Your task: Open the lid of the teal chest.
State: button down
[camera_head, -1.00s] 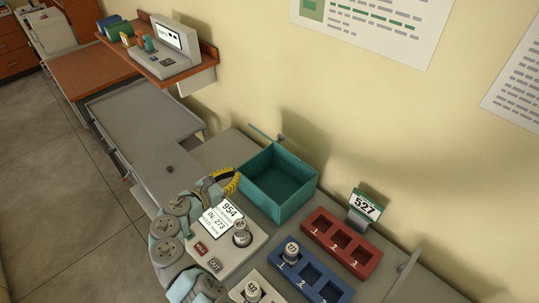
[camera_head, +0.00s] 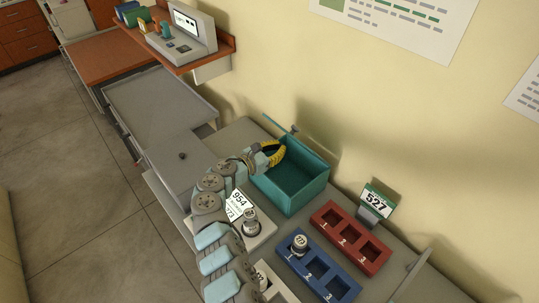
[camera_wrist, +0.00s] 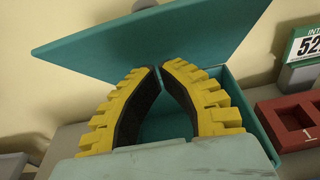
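The teal chest (camera_head: 306,191) stands on the bench against the wall, and its inside shows. Its lid (camera_head: 279,124) is raised at the back and seen nearly edge-on in the head view. In the wrist view the lid (camera_wrist: 205,38) is a broad tilted teal panel behind my fingertips, with part of the chest (camera_wrist: 243,108) below. My gripper (camera_head: 279,150) is over the chest's back left part. In the wrist view its yellow fingers (camera_wrist: 160,68) come together at the tips, with nothing seen between them. I cannot tell whether they touch the lid.
A red rack (camera_head: 350,238) and a blue rack (camera_head: 318,271) stand right of and in front of the chest, the blue one holding a vial (camera_head: 299,244). A sign reading 527 (camera_head: 376,201) stands behind. A pad with another vial (camera_head: 251,221) lies near my arm.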

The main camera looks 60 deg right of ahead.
jog(key=shift+s+d+r, duration=0.15)
jog(key=shift+d+r, duration=0.25)
jog(key=shift+d, duration=0.1)
jog(key=shift+s+d+r, duration=0.15)
jog(key=shift+d+r, duration=0.25)
jog(key=shift+d, duration=0.1)
